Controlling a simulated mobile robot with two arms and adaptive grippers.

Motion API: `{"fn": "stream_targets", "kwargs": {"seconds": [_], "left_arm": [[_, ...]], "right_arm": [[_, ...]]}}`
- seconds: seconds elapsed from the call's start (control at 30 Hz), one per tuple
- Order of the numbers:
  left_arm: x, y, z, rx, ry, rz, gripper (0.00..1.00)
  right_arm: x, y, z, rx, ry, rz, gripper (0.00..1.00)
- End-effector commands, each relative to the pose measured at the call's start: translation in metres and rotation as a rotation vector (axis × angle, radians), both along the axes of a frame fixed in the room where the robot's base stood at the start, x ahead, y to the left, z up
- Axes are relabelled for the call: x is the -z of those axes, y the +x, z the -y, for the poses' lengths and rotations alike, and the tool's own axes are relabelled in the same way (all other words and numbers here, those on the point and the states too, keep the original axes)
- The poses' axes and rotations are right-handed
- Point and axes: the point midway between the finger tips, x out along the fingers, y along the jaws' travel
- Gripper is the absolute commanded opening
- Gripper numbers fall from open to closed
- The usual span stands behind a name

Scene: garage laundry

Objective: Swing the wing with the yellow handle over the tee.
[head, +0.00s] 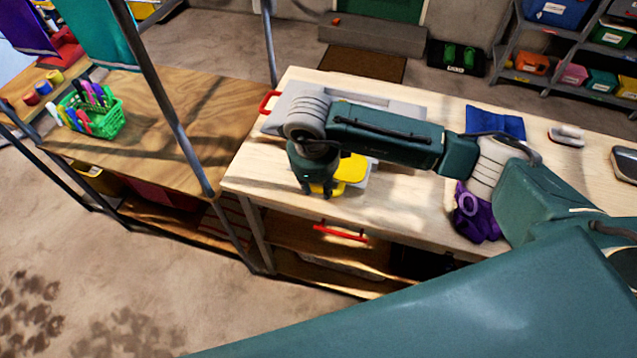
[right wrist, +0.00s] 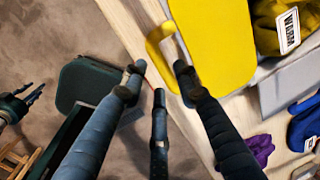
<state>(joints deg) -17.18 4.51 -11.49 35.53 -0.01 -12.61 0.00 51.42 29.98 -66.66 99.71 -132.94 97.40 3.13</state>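A grey folding board (head: 400,107) lies on the pale wooden table, with a red handle (head: 268,102) at its left. The wing with the yellow handle shows as a flat yellow panel (head: 352,169), partly behind my right gripper (head: 317,193). In the right wrist view the panel (right wrist: 212,35) has a yellow loop handle (right wrist: 154,44) at its edge. My right gripper's fingers (right wrist: 158,80) are spread at this handle; contact is unclear. A crumpled yellow cloth with a white label (right wrist: 268,28), perhaps the tee, lies beyond the panel. My right arm hides much of the board.
A purple cloth (head: 476,215) and a blue cloth (head: 497,121) lie on the table at right. A green pen basket (head: 104,120) stands on the left bench. Metal posts (head: 165,95) rise between bench and table. A red handle (head: 341,233) shows below the tabletop.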

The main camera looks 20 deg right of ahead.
Motion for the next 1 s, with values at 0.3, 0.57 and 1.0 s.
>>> {"fn": "stream_targets", "kwargs": {"seconds": [0.3,0.57,1.0], "left_arm": [[-0.006,0.0,0.0,0.0,0.0,0.0,0.4],[-0.006,0.0,0.0,0.0,0.0,0.0,0.4],[-0.004,0.0,-0.001,0.0,0.001,0.0,0.4]], "right_arm": [[0.02,0.003,0.001,-0.001,0.001,0.0,0.3],[0.02,0.003,0.001,-0.001,0.001,0.001,0.16],[0.017,0.004,0.002,-0.001,0.014,-0.014,0.0]]}}
